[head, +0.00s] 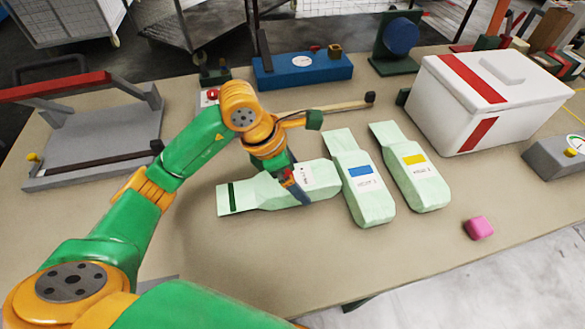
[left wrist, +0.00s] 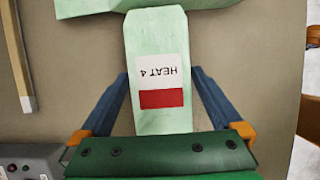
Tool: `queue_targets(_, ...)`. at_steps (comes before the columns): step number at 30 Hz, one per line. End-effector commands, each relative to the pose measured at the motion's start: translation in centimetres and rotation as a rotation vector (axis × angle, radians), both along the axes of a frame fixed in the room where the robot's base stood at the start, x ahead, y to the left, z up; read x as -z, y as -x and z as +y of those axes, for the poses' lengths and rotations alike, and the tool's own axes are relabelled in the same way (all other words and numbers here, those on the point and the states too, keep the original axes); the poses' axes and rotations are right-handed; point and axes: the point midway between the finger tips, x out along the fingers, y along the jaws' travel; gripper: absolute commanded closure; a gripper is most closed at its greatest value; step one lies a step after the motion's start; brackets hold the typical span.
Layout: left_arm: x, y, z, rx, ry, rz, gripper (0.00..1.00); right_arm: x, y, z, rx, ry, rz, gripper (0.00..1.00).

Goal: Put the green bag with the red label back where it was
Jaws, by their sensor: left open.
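The green bag with the red label (head: 262,196) lies on its side on the table, its long axis running left to right. In the left wrist view its white label with a red block (left wrist: 161,84) reads "HEAT 4" upside down. My left gripper (head: 297,188) is over the bag's right part and hides some of its label. In the left wrist view the left gripper (left wrist: 159,76) is open, with one blue finger on each side of the bag. The fingers look apart from the bag. My right gripper is not in view.
Pale green bags with blue (head: 369,197) and yellow labels (head: 422,182) lie just right. A white box with red bands (head: 440,100) stands behind right. A pink block (head: 479,227) lies near the front edge. A grey press (head: 100,130) is left; a wooden lever (head: 330,107) lies behind.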

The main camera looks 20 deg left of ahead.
Motion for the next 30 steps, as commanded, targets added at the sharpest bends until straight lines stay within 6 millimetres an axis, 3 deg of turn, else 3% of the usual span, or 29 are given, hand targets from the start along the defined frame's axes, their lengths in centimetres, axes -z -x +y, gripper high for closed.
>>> queue_targets(15, -10.2, 2.2, 3.4, -0.002, -0.001, -0.003, 0.0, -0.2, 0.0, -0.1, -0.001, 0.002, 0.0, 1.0)
queue_targets(20, -11.2, 2.5, 3.8, 0.0, 0.0, 0.0, 0.0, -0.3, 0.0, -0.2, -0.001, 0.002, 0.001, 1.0)
queue_targets(30, -11.2, 2.6, 3.8, 0.0, 0.001, 0.001, 0.0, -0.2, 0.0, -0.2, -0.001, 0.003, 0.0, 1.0)
